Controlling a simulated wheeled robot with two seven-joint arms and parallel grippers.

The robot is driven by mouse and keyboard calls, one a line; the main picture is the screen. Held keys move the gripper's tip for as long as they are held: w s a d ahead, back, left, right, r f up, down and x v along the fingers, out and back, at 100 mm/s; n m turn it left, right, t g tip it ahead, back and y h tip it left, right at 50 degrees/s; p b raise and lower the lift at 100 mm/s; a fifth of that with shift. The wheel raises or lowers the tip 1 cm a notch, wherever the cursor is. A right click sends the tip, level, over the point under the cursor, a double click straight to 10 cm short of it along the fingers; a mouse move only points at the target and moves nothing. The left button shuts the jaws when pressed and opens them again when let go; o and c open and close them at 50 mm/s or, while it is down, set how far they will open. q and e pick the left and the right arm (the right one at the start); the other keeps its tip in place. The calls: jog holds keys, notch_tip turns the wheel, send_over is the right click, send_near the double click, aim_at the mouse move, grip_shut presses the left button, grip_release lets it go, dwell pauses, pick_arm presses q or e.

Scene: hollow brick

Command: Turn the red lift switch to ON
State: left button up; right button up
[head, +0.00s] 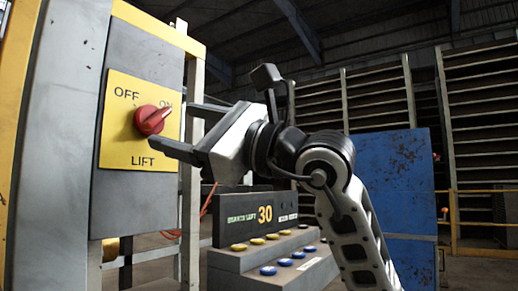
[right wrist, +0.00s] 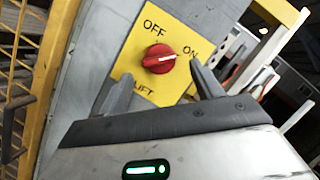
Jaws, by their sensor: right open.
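The red lift switch (head: 150,120) is a round knob on a yellow plate (head: 117,135) marked OFF at upper left, ON at upper right and LIFT below. Its pale pointer mark slants toward ON. The knob also shows in the right wrist view (right wrist: 158,60), with the mark toward ON. My right gripper (head: 170,127) is open just right of the knob, its fingers apart and nothing between them. In the right wrist view, the fingertips (right wrist: 161,73) lie either side of the knob's lower area; contact cannot be told. My left gripper is not in view.
The plate sits on a grey box (head: 140,60) on a yellow-framed post. A console (head: 262,262) with yellow and blue buttons and a display reading 30 stands below my right arm. A blue panel (head: 395,180) and tall racks stand behind.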

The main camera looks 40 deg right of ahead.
pick_arm(q)
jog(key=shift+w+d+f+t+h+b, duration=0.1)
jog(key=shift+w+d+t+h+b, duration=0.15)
jog(key=shift+b, duration=0.3)
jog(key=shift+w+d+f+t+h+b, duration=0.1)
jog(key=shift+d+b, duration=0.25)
jog(key=shift+b, duration=0.2)
pick_arm(e)
jog(key=v, duration=1.2)
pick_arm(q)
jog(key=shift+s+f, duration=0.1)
pick_arm(e)
jog(key=shift+s+d+f, duration=0.1)
jog(key=shift+d, duration=0.05)
